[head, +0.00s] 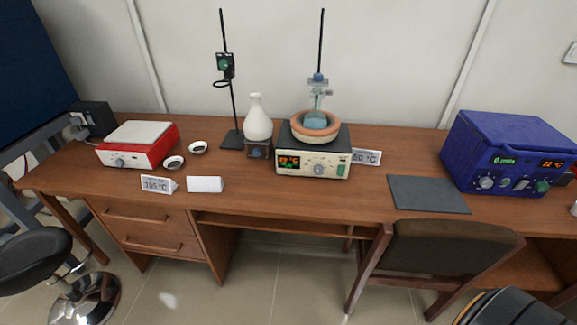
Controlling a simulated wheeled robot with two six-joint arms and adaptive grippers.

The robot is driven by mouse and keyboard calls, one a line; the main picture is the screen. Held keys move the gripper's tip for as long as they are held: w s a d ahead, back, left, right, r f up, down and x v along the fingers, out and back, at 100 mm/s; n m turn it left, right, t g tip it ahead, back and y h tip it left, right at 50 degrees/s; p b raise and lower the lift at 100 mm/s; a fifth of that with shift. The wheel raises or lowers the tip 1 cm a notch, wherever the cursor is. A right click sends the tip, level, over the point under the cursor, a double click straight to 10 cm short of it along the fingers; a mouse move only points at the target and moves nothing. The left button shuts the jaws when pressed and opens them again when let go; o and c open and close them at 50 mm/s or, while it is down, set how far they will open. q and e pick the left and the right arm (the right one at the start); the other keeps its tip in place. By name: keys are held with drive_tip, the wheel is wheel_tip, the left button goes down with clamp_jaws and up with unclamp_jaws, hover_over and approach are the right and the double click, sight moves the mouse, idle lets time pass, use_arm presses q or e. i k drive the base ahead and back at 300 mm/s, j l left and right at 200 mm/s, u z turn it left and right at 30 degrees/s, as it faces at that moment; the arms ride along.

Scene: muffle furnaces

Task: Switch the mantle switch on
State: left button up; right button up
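A cream heating mantle (298,165) stands on the wooden desk, a little right of the picture's middle. Its front has a lit orange display (289,162), a round knob (318,169) and a small green switch (341,170) at the right end. Whether that switch is on or off is too small to tell. A terracotta-coloured bowl (315,128) sits on top with a glass flask (317,116) in it. A dark box with a green button (225,65) is clamped on a stand left of the mantle. Neither of my grippers is in view.
A red hotplate (138,145), small dishes (174,162), a white flask (257,120) and label cards (158,184) stand left. A grey mat (428,194) and blue furnace (507,155) are right. A chair (440,255) stands in front.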

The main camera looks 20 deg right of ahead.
sight(341, 168)
drive_tip(key=z, duration=1.25)
